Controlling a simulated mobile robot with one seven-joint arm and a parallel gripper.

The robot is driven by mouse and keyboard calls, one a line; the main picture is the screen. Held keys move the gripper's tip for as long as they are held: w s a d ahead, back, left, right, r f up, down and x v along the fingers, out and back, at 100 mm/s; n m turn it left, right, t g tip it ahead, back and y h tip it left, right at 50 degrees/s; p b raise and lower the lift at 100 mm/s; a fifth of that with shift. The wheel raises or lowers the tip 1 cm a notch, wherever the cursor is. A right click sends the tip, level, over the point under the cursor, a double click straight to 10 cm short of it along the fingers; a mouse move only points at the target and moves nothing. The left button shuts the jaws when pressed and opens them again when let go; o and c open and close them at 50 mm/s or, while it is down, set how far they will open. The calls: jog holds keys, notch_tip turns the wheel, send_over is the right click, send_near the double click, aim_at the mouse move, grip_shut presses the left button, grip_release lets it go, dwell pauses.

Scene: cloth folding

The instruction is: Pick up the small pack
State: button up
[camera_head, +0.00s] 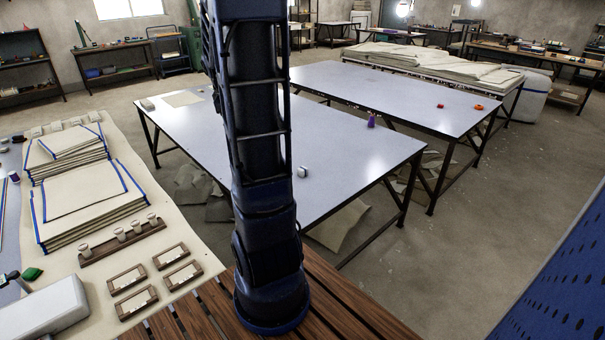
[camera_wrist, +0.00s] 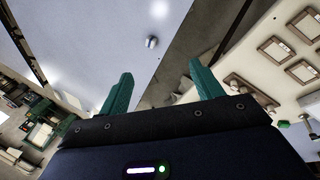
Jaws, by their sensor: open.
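A small white and grey item (camera_head: 302,171), which may be the small pack, sits on the near pale table (camera_head: 340,150), close to my arm. It also shows in the wrist view (camera_wrist: 151,42), beyond my fingertips. My gripper (camera_wrist: 161,70) is open, with two green fingers spread apart and nothing between them. It is apart from the item. My gripper is outside the head view, where my dark blue arm rises past the top edge and hides part of the table.
A purple item (camera_head: 371,121) stands on the near table. Red (camera_head: 440,106) and orange (camera_head: 478,107) items lie on the table behind. At left, a work surface holds folded cloth stacks (camera_head: 90,205), a wooden rack (camera_head: 122,238) and wooden frames (camera_head: 171,256). Much of the near table is clear.

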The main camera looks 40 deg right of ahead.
jog(key=w+d+f+n, duration=0.3)
jog(key=w+d+f, duration=0.3)
jog(key=d, duration=0.4)
jog(key=n+g+h, duration=0.2)
jog(key=n+g, duration=0.1)
jog(key=n, duration=0.5)
send_near(302, 168)
jog(key=shift+x, duration=5.3)
jog(key=shift+s, duration=0.15)
jog(key=c, duration=1.1)
jog(key=shift+o, duration=0.2)
